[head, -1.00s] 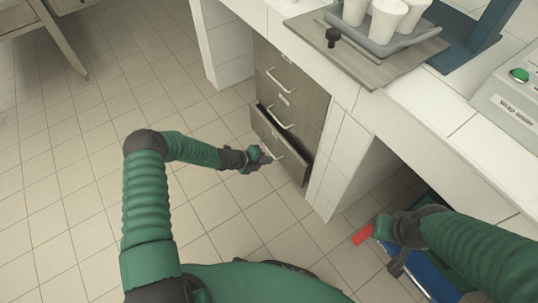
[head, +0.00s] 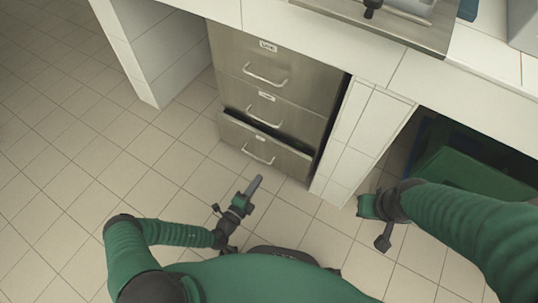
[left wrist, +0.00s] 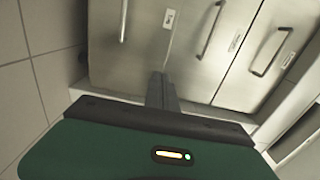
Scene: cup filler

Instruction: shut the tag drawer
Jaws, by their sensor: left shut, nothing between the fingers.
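A grey metal cabinet has three drawers with bar handles. Its bottom drawer (head: 265,147) stands partly out, with a dark gap above its front. The labels are too small to read surely, so I cannot confirm which is the tag drawer. My left gripper (head: 256,184) is shut and empty, just in front of and below the bottom drawer. In the left wrist view its fingers (left wrist: 162,90) point at the bottom drawer's front (left wrist: 140,50), beside the handle; I cannot tell if they touch. My right gripper (head: 378,222) is at the right, its jaws unclear.
The middle drawer (head: 265,108) and top drawer (head: 285,72) look closed. A white tiled pillar (head: 350,140) stands right of the cabinet, with a green box (head: 465,172) under the counter beyond. The tiled floor (head: 90,190) at left is clear.

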